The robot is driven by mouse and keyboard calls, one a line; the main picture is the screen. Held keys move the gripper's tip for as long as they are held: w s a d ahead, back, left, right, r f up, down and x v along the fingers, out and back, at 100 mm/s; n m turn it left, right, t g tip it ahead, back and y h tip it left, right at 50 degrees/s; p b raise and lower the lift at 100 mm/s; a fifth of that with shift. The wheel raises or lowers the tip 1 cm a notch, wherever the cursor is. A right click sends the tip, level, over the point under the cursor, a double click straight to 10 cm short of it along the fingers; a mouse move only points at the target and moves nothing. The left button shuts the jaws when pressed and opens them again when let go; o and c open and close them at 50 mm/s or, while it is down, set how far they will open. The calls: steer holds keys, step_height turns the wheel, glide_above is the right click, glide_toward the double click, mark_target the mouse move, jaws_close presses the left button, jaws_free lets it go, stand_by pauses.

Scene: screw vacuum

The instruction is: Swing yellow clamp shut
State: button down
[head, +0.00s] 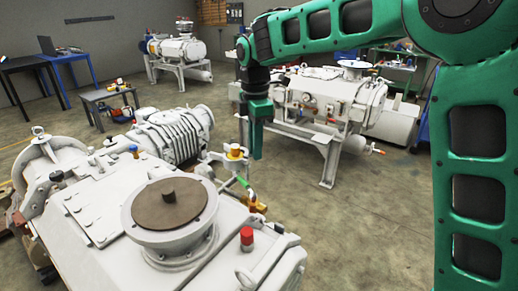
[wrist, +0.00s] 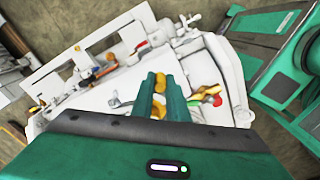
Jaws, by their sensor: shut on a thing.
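The yellow clamp (head: 235,151) sits around a white pipe joint at the side of the near white pump (head: 105,220). In the wrist view a yellow part of the clamp (wrist: 160,82) shows between the fingers, and more yellow shows just to the right. My gripper (head: 251,150) points down beside the clamp in the head view. Its green fingers (wrist: 161,79) are close together in the wrist view and shut on the yellow part. The fingers hide some of the clamp, so I cannot tell how far its halves are apart.
A brass valve (head: 254,203) with a green handle (head: 245,186) is just below the clamp. A red cap (head: 247,238) stands up on the near pump. Another white pump (head: 315,95) stands behind on legs. Open floor (head: 350,220) lies to the right.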

steer(key=shift+w+a+r+n, duration=0.15)
steer(key=shift+w+n, duration=0.35)
steer(key=shift+n, duration=0.5)
steer(key=shift+w, duration=0.1)
steer(key=c, duration=1.7)
jaws_free()
steer(key=shift+c, duration=0.2)
steer(key=shift+a, duration=0.15)
step_height(320, 180, up, 11)
steer(key=shift+f, duration=0.2)
